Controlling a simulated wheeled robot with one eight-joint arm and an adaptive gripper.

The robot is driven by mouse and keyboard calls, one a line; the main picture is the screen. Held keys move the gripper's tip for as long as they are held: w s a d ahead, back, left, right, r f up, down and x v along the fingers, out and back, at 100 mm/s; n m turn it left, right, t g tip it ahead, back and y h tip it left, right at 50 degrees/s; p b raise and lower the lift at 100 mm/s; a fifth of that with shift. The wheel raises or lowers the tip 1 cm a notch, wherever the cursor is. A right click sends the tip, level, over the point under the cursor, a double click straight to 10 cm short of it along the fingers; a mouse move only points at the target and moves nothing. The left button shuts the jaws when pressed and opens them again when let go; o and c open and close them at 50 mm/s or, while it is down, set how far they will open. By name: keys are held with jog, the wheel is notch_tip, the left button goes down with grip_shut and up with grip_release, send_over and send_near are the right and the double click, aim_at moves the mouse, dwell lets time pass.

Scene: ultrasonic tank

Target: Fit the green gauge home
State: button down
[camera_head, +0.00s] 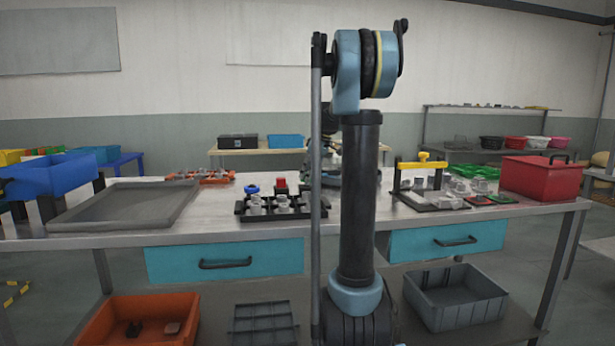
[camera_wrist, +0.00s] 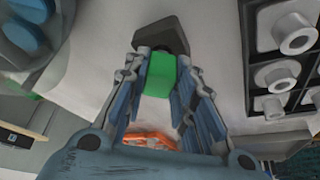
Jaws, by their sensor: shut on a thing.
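The green gauge (camera_wrist: 161,76) is between the fingers of my gripper (camera_wrist: 161,64) in the wrist view. The fingers are shut on its green block. A dark grey end piece (camera_wrist: 163,36) shows beyond the fingertips, next to the green block. In the wrist view a black rack (camera_wrist: 262,38) with round grey hollow pieces stands to the right, apart from the gauge. In the head view a black rack (camera_head: 240,213) with grey pieces stands mid-table. My arm hides the gripper and gauge there. I cannot tell which seat fits the gauge.
A grey tray (camera_head: 125,205) lies left on the metal table (camera_head: 210,232). An orange rack (camera_head: 205,178) is behind. A black fixture with a yellow-topped frame (camera_head: 422,164) stands right, near a red bin (camera_head: 541,179). Orange (camera_head: 98,322) and grey (camera_head: 456,298) crates are below.

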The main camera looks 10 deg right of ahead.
jog(key=shift+f, duration=0.95)
dwell(2.2)
jog(key=c, duration=1.2)
grip_release()
jog(key=shift+c, duration=0.2)
jog(key=v, duration=1.2)
jog(key=shift+f, duration=0.1)
